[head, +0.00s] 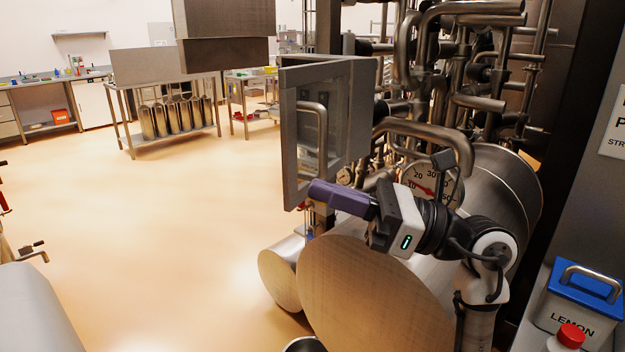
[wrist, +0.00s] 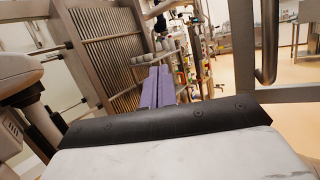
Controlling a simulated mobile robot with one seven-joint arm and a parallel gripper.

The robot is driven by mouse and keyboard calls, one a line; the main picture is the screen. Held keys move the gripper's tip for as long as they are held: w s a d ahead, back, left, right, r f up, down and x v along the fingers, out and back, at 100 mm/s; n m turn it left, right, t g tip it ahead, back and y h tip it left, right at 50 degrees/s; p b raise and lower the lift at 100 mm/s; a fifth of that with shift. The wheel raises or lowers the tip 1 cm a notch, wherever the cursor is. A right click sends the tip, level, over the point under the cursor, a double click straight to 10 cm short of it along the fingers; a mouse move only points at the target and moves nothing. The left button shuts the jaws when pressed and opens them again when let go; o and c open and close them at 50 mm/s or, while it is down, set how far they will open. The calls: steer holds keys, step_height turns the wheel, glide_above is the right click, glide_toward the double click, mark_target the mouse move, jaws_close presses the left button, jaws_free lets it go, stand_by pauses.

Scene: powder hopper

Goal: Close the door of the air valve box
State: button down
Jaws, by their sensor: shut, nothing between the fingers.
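The air valve box (head: 362,100) is a grey metal box left of the pipework in the head view. Its grey-framed door (head: 289,150), with a see-through pane and a bar handle (head: 322,125), appears to stand open on the left side. In the wrist view the door frame (wrist: 244,45) and handle (wrist: 267,45) are at the upper right, with the room showing through the pane. My gripper (head: 318,190), with purple fingers, is shut and empty by the door's lower part. The fingers (wrist: 158,88) show left of the frame; contact cannot be told.
Large metal cylinders (head: 375,300) lie below my gripper. Dense pipes (head: 450,60) and a pressure gauge (head: 432,183) are to the right. A blue-lidded lemon container (head: 580,305) stands at lower right.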

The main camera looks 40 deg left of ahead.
mark_target(291, 177)
steer(key=w+d+f+m+t, duration=0.2)
steer(key=w+t, duration=0.2)
steer(key=w, duration=0.1)
steer(key=w+d+f+m+t, duration=0.1)
steer(key=w+d+f+t, duration=0.1)
steer(key=w+t, duration=0.25)
steer(key=shift+g+h, duration=0.3)
steer(key=shift+g, duration=0.05)
steer(key=a+p, duration=0.1)
steer(key=a, duration=0.3)
steer(key=s+a+p, duration=0.1)
steer(key=a+p, duration=0.1)
steer(key=a, duration=0.2)
steer(key=s+a+p, duration=0.1)
steer(key=a, duration=0.4)
steer(key=shift+s+r, duration=0.2)
steer(key=shift+s+a+f+p, duration=0.1)
steer(key=shift+a+p, duration=0.25)
steer(key=shift+a, duration=0.1)
